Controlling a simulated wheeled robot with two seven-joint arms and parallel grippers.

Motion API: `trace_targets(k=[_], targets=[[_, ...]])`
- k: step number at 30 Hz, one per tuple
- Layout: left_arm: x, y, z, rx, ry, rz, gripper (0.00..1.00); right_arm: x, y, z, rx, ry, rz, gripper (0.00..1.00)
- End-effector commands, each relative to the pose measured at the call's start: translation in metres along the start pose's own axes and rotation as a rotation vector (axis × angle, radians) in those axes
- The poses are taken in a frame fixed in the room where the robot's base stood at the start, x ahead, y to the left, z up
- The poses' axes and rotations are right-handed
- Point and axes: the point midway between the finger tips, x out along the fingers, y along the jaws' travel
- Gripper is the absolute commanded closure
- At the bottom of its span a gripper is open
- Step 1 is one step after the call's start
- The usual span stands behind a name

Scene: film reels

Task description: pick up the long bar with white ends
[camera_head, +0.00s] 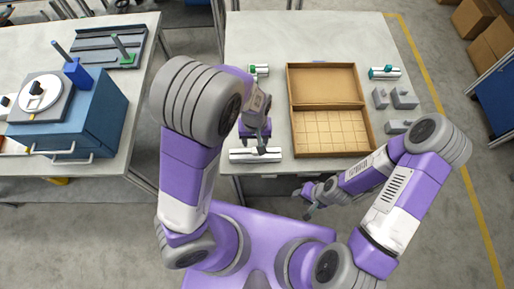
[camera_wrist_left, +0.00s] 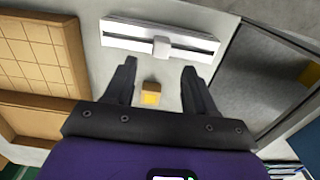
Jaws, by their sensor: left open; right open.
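A long pale bar (camera_head: 246,156) with a dark groove lies on the white table near its front edge, left of the cardboard box. In the left wrist view the bar (camera_wrist_left: 120,33) lies across the top, with a small pale block at its middle. Whether its ends are whiter than the rest is hard to tell. My left gripper (camera_head: 262,144) is above the bar. In the wrist view its fingers (camera_wrist_left: 159,67) are open and point toward the bar, with nothing gripped. My right gripper (camera_head: 309,201) is open and empty, off the table's front edge.
An open cardboard box (camera_head: 328,99) with a compartment grid stands right of the bar. A teal-ended cylinder (camera_head: 385,72) and grey brackets (camera_head: 404,99) lie on the right. A small yellow-brown block (camera_wrist_left: 151,94) shows between my left fingers. A side table (camera_head: 118,160) stands left.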

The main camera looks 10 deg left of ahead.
Motion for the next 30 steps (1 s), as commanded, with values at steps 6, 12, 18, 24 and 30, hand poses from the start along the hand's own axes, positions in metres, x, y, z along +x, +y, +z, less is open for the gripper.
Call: trace_targets(k=[6, 12, 18, 24, 30], targets=[[0.033, 0.0, 0.002, 0.0, -0.002, -0.002, 0.45, 0.013, 0.005, 0.0, 0.0, -0.001, 0.0, 0.57], [0.057, 0.001, 0.002, 0.0, -0.001, 0.0, 0.45, 0.02, 0.008, -0.001, 0.0, 0.0, 0.0, 0.57], [0.059, 0.001, 0.002, 0.001, 0.001, 0.001, 0.45, 0.02, 0.008, -0.001, 0.0, 0.0, 0.0, 0.57], [0.058, 0.001, 0.002, 0.001, 0.001, 0.001, 0.63, 0.02, 0.007, -0.001, 0.0, 0.0, 0.0, 0.57], [0.058, 0.001, 0.002, 0.001, 0.001, 0.001, 0.94, 0.02, 0.008, -0.001, 0.0, 0.0, 0.0, 0.57]])
